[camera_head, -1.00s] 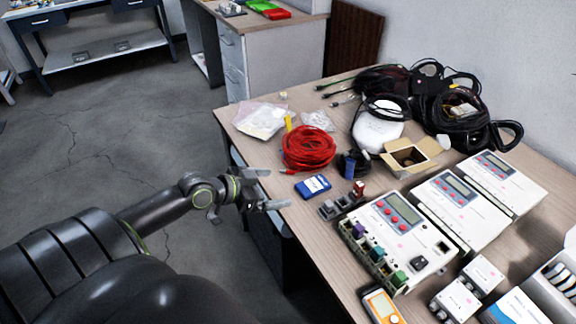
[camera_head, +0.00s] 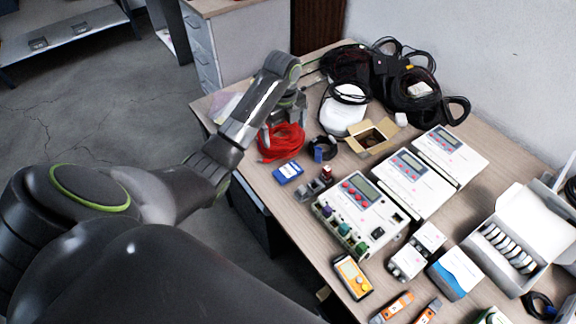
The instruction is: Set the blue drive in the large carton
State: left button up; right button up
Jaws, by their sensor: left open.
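The blue drive (camera_head: 287,172) lies flat on the table near its left edge, just in front of the coiled red cable. An open white carton (camera_head: 540,213) at the right, the larger of two open cartons, holds a row of several white round items. My left gripper (camera_head: 283,126) hangs fingers down over the red cable (camera_head: 281,146), behind the drive and apart from it. It is open, with nothing seen between its fingers. My left forearm hides part of the table's back left. My right gripper is not in view.
A small brown open carton (camera_head: 370,140) stands beyond the drive. Three white meter units (camera_head: 358,214) fill the middle. An orange handheld meter (camera_head: 352,277) and a blue-and-white box (camera_head: 455,272) lie in front.

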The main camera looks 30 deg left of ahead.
pick_arm(q)
jog(key=b, duration=0.7)
send_over(287, 170)
notch_tip(287, 170, down, 11)
jog(key=shift+s+a+f, duration=0.1)
jog(key=shift+s+a, duration=0.05)
jog(key=shift+f, duration=2.9)
jog(key=c, duration=1.1)
jog(key=shift+o, duration=0.2)
jog(key=shift+w+r, duration=0.15)
jog(key=shift+w, duration=0.05)
notch_tip(287, 170, up, 10)
